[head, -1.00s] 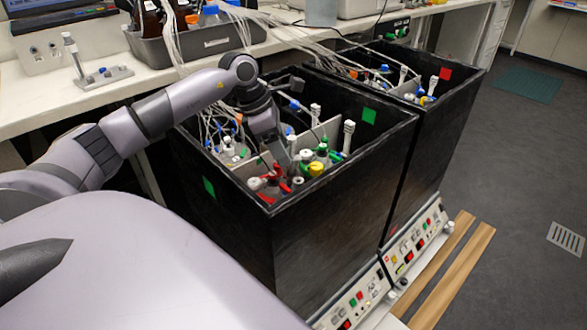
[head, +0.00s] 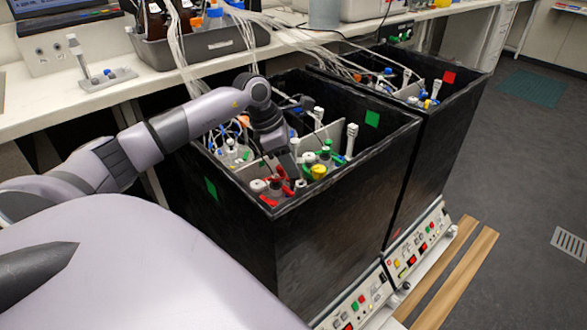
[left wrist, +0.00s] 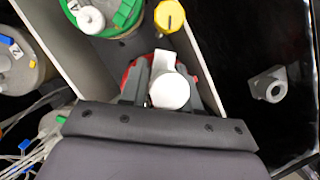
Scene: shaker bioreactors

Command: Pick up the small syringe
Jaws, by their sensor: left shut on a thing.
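My left gripper (head: 290,172) reaches down into the near black box (head: 330,215), beside the red-topped bottle (head: 277,198). In the left wrist view its two grey fingers (left wrist: 164,92) are shut on a small white syringe (left wrist: 170,91), seen end-on with a white tab. The red cap (left wrist: 128,74) shows behind and below the fingers. Whether the syringe still touches the bottle cannot be told. In the head view the held syringe is too small and covered to make out clearly.
A green-capped bottle (left wrist: 127,14) and a yellow knob (left wrist: 169,16) are close by. Taller white syringes (head: 350,140) stand upright in the near box. A light divider (left wrist: 45,40) runs alongside. White tubes (head: 250,42) drape over the back, from the grey tray (head: 205,45).

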